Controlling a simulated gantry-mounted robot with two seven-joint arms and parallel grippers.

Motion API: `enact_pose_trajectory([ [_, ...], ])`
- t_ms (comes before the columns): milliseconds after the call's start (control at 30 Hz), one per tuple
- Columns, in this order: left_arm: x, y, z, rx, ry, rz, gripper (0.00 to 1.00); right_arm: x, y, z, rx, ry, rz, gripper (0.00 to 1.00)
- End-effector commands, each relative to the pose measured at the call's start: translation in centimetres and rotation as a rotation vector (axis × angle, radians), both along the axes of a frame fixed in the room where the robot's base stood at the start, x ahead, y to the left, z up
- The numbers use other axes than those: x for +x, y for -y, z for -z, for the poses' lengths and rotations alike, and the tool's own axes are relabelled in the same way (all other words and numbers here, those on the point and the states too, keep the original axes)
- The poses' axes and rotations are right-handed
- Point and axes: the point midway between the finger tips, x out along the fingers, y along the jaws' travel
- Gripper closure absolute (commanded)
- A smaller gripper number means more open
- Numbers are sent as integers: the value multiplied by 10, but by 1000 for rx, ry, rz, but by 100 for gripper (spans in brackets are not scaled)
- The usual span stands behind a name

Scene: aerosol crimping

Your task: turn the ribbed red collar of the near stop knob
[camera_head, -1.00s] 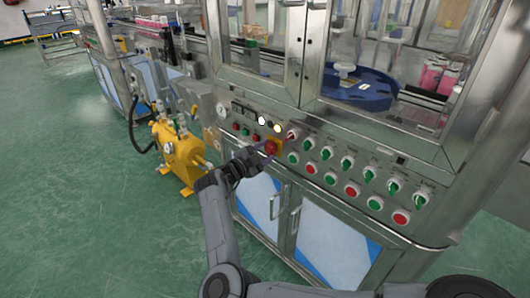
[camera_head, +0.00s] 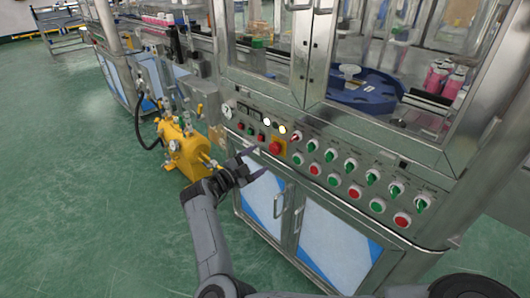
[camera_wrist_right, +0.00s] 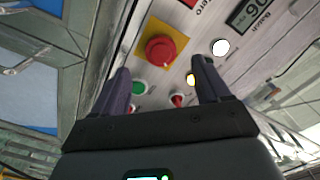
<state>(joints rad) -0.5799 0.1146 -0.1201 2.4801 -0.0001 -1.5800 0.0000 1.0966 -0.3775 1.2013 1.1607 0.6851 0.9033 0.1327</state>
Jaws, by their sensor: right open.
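The red stop knob (camera_head: 275,147) sits on a yellow square plate on the machine's slanted control panel. It also shows in the right wrist view (camera_wrist_right: 160,49), round and red, beyond my fingertips and roughly between their lines. The ribs of its collar are too small to make out. My right gripper (camera_head: 255,163) is open and empty, left of and below the knob, apart from it. In the right wrist view its two dark fingers (camera_wrist_right: 162,72) stand wide apart with nothing between the tips. My left gripper is not in view.
Rows of green and red buttons and switches (camera_head: 372,177) run along the panel right of the knob. Lit white lamps (camera_head: 267,122) sit just above it. Cabinet doors with handles (camera_head: 278,205) lie below. A yellow pump (camera_head: 185,150) stands on the floor at left.

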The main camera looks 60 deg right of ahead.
Motion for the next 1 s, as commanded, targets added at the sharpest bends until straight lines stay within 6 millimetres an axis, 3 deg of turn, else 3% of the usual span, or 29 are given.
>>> enact_pose_trajectory([
  [100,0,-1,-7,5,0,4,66,4,-18,-2,1,-1,-2,24],
  [333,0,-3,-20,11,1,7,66,8,-38,-1,1,-1,1,24],
  [1000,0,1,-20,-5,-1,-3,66,8,-41,0,1,0,1,24],
])
